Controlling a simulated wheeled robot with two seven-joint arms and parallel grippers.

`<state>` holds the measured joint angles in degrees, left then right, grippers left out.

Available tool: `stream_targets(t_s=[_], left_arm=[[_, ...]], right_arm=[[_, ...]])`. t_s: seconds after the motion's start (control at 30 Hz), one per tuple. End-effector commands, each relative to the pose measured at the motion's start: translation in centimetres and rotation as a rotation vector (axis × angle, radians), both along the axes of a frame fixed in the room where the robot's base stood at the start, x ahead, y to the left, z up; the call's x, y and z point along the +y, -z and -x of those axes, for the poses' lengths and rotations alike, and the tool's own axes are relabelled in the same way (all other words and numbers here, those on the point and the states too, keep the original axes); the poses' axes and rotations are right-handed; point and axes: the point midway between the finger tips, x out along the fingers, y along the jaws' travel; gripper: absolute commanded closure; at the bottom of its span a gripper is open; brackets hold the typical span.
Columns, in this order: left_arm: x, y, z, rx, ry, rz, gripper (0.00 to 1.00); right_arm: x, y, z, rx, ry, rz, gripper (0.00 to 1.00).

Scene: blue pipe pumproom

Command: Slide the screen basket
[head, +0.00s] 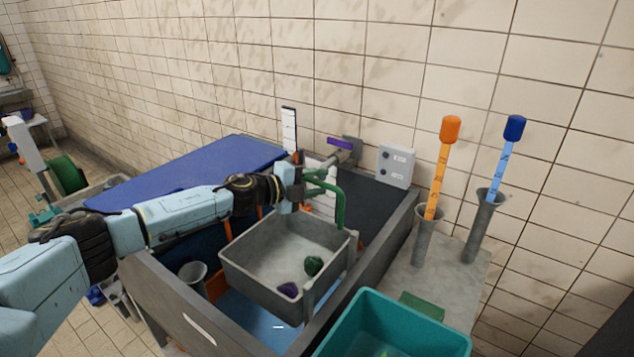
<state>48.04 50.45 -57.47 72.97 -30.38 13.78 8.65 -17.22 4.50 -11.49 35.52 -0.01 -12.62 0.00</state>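The screen basket (246,268) is a grey open box hanging inside a dark grey tank (222,333). A dark green lump (313,265) and a purple lump (288,290) lie in it. A green bent handle (340,208) rises at its far right side. My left arm reaches in from the left over the basket. My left gripper (312,184) is at the upper end of the handle. Its fingers overlap the handle in the picture, so I cannot tell whether they are closed on it. My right gripper is not in view.
A blue cover (190,172) lies behind my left arm. A teal bin (363,327) stands at the front right. Orange (437,180) and blue (500,160) tools stand in grey holders on a ledge. A grey control box (396,166) is on the tiled wall.

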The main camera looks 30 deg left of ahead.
Motion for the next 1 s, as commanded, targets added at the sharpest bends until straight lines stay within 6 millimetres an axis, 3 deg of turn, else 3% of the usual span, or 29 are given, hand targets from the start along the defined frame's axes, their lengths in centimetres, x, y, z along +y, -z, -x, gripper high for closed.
stream_targets(t_s=[0.3,0.6,1.0], left_arm=[[-0.16,0.06,-0.26,0.0,0.0,0.0,0.64],[-0.14,0.06,-0.23,0.001,0.0,0.001,1.0],[-0.15,0.83,-0.2,0.003,0.0,0.001,1.0]], right_arm=[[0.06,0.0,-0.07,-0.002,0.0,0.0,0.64],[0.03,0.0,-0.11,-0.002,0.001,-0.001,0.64],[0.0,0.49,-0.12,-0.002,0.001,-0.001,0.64]])
